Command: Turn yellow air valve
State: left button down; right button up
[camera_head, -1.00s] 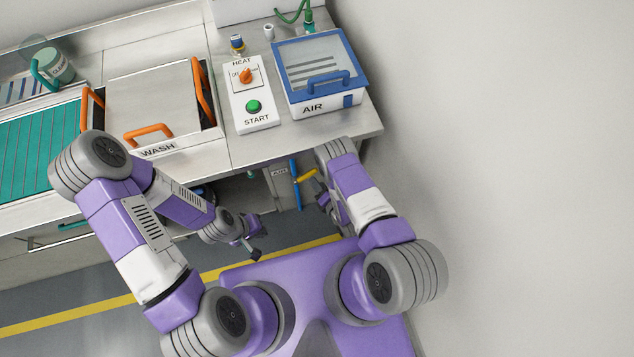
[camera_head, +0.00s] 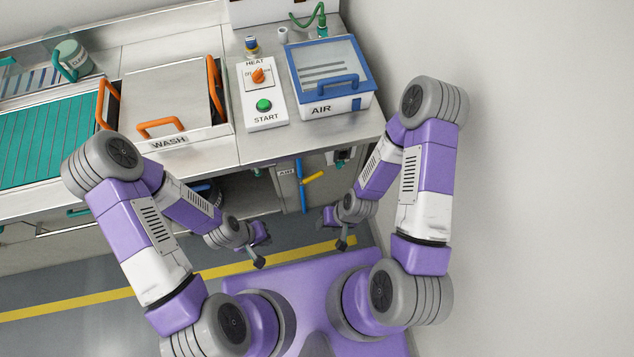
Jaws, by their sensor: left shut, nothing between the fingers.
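The yellow air valve handle (camera_head: 314,178) sticks out to the right from an upright blue pipe (camera_head: 301,195) under the counter, its outer end tilted slightly up. A small "AIR" label (camera_head: 286,172) is just left of it. My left gripper (camera_head: 258,261) is shut and empty, below and left of the valve. My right gripper (camera_head: 341,243) is below and slightly right of the valve, apart from it. Its fingers are too small and dark to tell their opening.
Above is a metal counter with a control box (camera_head: 263,92), a blue-lidded AIR box (camera_head: 330,77) and a WASH basin with orange handles (camera_head: 160,127). A white wall (camera_head: 540,180) stands to the right. Floor with a yellow stripe (camera_head: 120,293) lies below.

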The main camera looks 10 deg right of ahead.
aim_at(302, 181)
jog(key=k, duration=1.15)
jog(key=u, duration=0.35)
jog(key=i, duration=0.85)
jog(key=u, duration=0.15)
